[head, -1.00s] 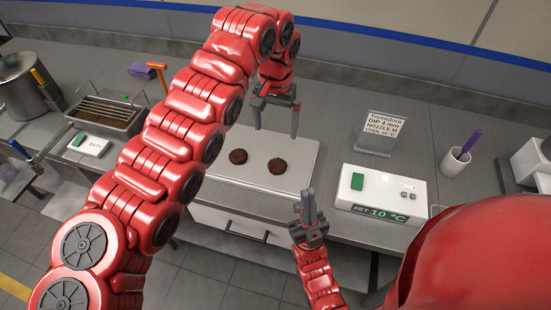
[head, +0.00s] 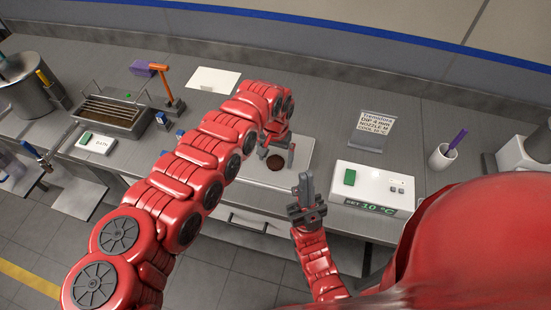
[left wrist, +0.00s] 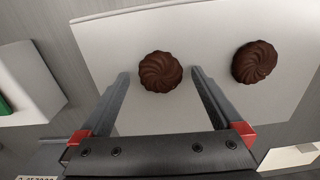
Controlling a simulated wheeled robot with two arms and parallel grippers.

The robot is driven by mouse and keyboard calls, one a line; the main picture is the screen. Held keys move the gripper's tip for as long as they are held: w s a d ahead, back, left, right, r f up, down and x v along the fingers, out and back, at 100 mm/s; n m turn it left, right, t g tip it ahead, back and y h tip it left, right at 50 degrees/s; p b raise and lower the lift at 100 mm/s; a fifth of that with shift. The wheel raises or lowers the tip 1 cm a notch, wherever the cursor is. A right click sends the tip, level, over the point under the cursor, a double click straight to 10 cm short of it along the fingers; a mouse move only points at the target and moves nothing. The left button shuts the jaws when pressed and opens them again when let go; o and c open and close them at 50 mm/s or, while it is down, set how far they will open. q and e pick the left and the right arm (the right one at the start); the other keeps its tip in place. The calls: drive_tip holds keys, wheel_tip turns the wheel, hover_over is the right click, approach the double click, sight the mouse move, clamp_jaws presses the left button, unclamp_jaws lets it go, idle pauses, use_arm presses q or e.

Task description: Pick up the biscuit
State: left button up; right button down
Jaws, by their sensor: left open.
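Two round, dark chocolate biscuits with swirled ridges lie on a pale flat board (head: 304,148), which also shows in the left wrist view (left wrist: 208,50). In the left wrist view one biscuit (left wrist: 160,72) is between the fingertips of my open, empty left gripper (left wrist: 159,76), with a gap at each side. The other biscuit (left wrist: 254,62) lies to the right, clear of the fingers. In the head view one biscuit (head: 275,163) shows below my left gripper (head: 278,156); my left arm hides the other. My right gripper (head: 306,186) is near the counter's front edge, its fingers looking close together.
A white cooling unit (head: 368,190) with a green switch stands right of the board, with a sign (head: 374,131) behind it. A cup (head: 442,157) stands further right. A white sheet (head: 213,80) lies behind my left arm. A wire-racked bath (head: 112,115) is at the left.

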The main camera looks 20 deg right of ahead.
use_arm(q)
drive_tip(key=c, duration=0.8)
